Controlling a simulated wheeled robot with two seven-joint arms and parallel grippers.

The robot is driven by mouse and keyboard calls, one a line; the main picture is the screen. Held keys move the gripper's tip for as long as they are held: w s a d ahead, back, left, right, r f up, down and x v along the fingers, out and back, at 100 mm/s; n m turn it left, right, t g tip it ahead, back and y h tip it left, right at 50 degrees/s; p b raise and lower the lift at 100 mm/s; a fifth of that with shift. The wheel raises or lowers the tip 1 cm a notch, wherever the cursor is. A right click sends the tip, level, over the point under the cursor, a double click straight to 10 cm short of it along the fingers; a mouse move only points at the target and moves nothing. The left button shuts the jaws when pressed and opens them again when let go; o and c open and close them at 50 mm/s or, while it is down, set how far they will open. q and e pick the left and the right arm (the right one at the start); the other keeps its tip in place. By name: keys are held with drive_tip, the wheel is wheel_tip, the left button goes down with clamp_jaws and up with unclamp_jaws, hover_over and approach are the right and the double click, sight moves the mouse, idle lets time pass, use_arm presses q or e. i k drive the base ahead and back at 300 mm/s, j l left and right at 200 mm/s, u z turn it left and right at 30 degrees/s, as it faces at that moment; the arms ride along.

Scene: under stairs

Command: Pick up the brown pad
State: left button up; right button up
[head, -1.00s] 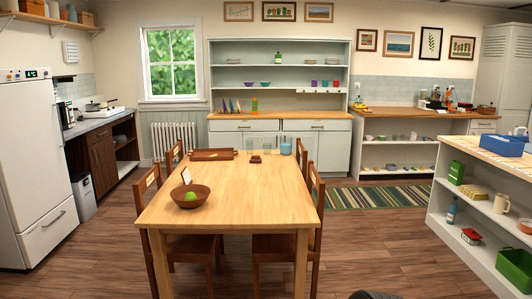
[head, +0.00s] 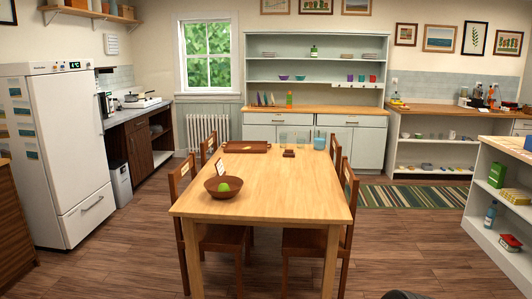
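A small dark brown block-like thing (head: 289,153), which may be the brown pad, lies on the far part of the wooden table (head: 270,190). It is too small to make out in detail. A flat brown tray (head: 247,147) lies to its left at the table's far end. Clear glasses (head: 283,139) and a blue cup (head: 319,141) stand just behind and to the right of it. Neither of my grippers is in view.
A brown bowl (head: 224,188) with a green fruit sits near the table's left side. Wooden chairs (head: 347,205) stand along both sides. A white fridge (head: 70,150) is at left, white shelves (head: 505,200) at right. Floor (head: 120,250) in front is clear.

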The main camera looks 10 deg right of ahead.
sight(288, 153)
drive_tip(key=z, duration=1.2)
drive_tip(key=i+z, duration=0.15)
drive_tip(key=i, duration=0.6)
drive_tip(key=i+z, duration=0.4)
drive_tip(key=i, duration=2.85)
drive_tip(key=i+j+u, duration=0.3)
drive_tip(key=i, duration=0.35)
drive_tip(key=i+u, duration=0.3)
drive_tip(key=i, duration=0.3)
drive_tip(key=i+u, duration=0.35)
drive_tip(key=i, duration=0.35)
drive_tip(key=i+l+u, duration=0.3)
drive_tip(key=i, duration=1.6)
drive_tip(key=i+u, duration=0.1)
drive_tip(key=i, duration=1.2)
drive_tip(key=i+j+u, duration=0.25)
drive_tip(key=i+u, duration=0.15)
drive_tip(key=i+j+u, duration=0.1)
drive_tip(key=i+u, duration=0.75)
drive_tip(key=i+l+u, duration=0.25)
drive_tip(key=i+u, duration=0.2)
drive_tip(key=i+l+u, duration=0.4)
drive_tip(key=i+j+u, duration=0.25)
drive_tip(key=i, duration=0.75)
drive_tip(key=i+u, duration=0.25)
drive_tip(key=i, duration=0.75)
drive_tip(key=j, duration=0.05)
